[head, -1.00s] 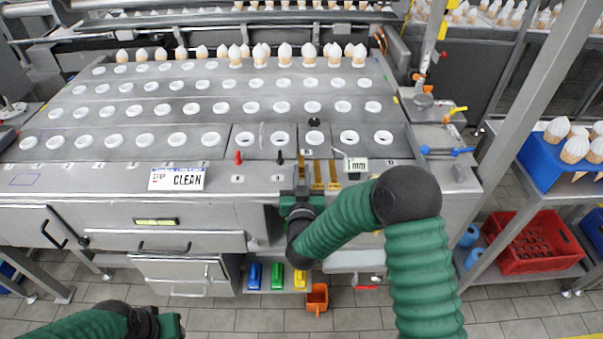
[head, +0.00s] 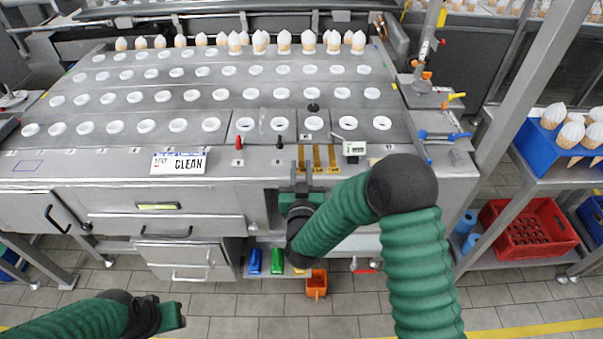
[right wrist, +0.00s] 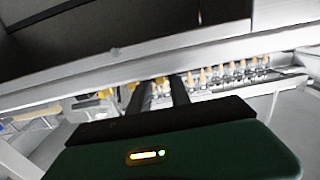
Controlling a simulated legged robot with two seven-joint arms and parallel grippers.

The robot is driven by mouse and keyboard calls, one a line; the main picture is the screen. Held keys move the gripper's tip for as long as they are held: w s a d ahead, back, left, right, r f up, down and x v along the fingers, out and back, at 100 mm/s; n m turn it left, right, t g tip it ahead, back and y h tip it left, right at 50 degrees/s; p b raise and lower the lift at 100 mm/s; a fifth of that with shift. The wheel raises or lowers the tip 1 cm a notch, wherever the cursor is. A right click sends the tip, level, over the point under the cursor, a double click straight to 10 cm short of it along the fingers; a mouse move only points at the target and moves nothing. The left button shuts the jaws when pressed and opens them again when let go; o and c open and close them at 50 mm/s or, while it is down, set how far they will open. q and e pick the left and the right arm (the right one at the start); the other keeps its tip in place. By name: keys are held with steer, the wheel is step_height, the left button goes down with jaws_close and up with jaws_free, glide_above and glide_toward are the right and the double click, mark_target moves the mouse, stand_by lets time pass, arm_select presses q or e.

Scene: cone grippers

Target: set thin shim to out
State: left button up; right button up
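Several narrow brass strips, which look like the shims, lie side by side at the front edge of the steel machine top: a left one (head: 301,157), a middle one (head: 316,157) and a right one (head: 332,157). I cannot tell which is the thin one. My right gripper (head: 300,176) is just in front of the left strip, pointing at the machine. In the right wrist view its two dark fingers (right wrist: 163,92) stand apart with a narrow gap and nothing clearly held. My left gripper (head: 176,315) is low at the left, away from the machine; its fingertips are unclear.
A small digital gauge (head: 354,150) sits right of the strips. Red (head: 239,143) and black (head: 280,142) knobs stand to the left, beside a CLEAN sign (head: 180,163). Blue (head: 255,261) and green (head: 277,258) bins and an orange container (head: 316,284) are below.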

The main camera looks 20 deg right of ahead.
steer(key=p+v, duration=0.3)
steer(key=v, duration=1.3)
steer(key=shift+s, duration=0.4)
steer(key=s+d+n+g+y+p, duration=0.3)
steer(key=s+d+g+y+p, duration=0.1)
steer(key=s+g, duration=0.8)
steer(key=d+g+y, duration=0.1)
steer(key=d+g, duration=0.1)
steer(key=shift+f+g, duration=0.2)
steer(key=shift+g, duration=0.2)
